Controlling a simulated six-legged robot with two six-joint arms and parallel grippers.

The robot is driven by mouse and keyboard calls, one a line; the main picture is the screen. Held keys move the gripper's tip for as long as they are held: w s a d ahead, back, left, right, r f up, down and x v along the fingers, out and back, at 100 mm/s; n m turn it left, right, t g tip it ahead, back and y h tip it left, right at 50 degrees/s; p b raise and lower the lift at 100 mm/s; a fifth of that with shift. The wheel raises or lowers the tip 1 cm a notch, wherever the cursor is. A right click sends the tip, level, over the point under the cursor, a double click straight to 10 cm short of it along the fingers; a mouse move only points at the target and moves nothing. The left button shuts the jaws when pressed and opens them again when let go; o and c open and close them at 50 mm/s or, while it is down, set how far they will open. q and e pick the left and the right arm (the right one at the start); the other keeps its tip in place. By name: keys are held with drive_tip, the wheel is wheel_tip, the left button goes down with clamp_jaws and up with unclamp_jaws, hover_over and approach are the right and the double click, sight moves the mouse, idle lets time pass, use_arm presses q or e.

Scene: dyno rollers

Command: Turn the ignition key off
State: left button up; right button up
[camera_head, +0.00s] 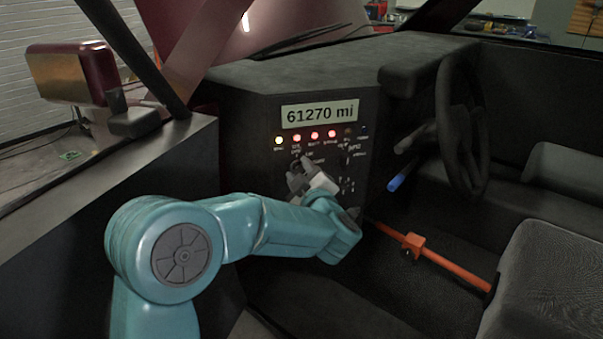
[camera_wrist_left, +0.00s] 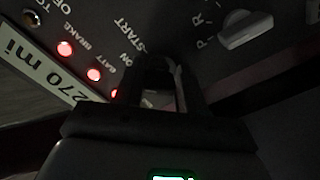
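The dashboard panel (camera_head: 262,150) faces me in the head view. My left gripper (camera_head: 302,170) is at the panel, below the row of lights. In the left wrist view the left gripper's fingers (camera_wrist_left: 163,62) stand apart, beside the START and ON labels. A pale piece shows in the gap between them, but I cannot tell whether it is the ignition key or whether the fingers touch it. The key is not clearly visible in either view. My right gripper is not in view.
A lit display (camera_head: 320,113) reads 61270 mi, with one yellow and several red lights below. A pale knob (camera_wrist_left: 247,31) is near the gripper. To the right are a blue-tipped lever (camera_head: 396,183), the steering wheel (camera_head: 462,130), an orange bar (camera_head: 450,264) and a seat (camera_head: 550,280).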

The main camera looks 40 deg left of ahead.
use_arm(q)
drive_tip(key=c, duration=0.4)
drive_tip(key=shift+n+b, duration=0.6)
drive_tip(key=shift+b, duration=0.4)
drive_tip(key=n+b, duration=0.6)
drive_tip(key=shift+r, duration=0.15)
drive_tip(key=shift+r+n+b, duration=0.15)
drive_tip(key=shift+n+b, duration=0.55)
drive_tip(key=shift+n, duration=0.2)
